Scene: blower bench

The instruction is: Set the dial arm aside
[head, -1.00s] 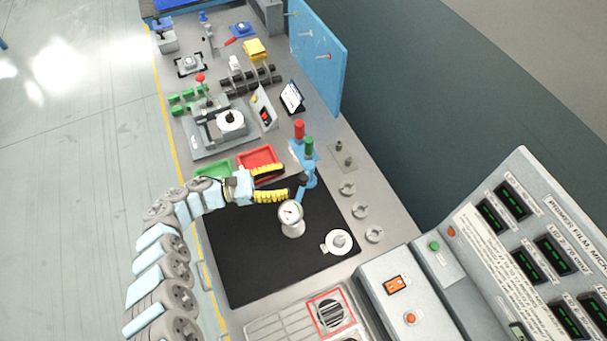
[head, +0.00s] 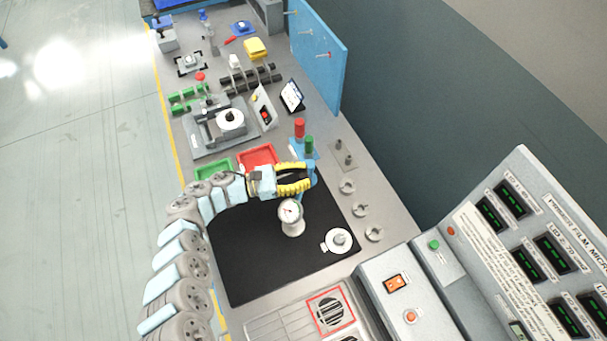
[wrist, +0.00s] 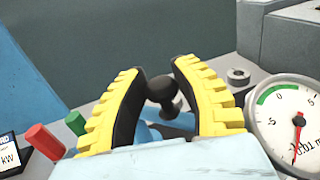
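The blue dial arm (head: 313,178) stands at the right edge of the black mat, beside the red and green posts. It has a dark rounded knob (wrist: 162,90), clearest in the wrist view. The round dial gauge (head: 290,211) is at the mat's middle, facing up, and at the right of the wrist view (wrist: 296,122). My yellow-fingered gripper (head: 310,180) is at the arm's upper part. In the wrist view its fingers (wrist: 160,72) lean in on both sides of the knob and look closed on it. The fingers hide part of the arm in the head view.
Red (head: 258,157) and green (head: 213,170) trays lie just behind the gripper. A white round part (head: 339,240) sits on the black mat (head: 250,270). Metal rings (head: 361,210) lie to the right. A control console (head: 530,250) rises at the front right.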

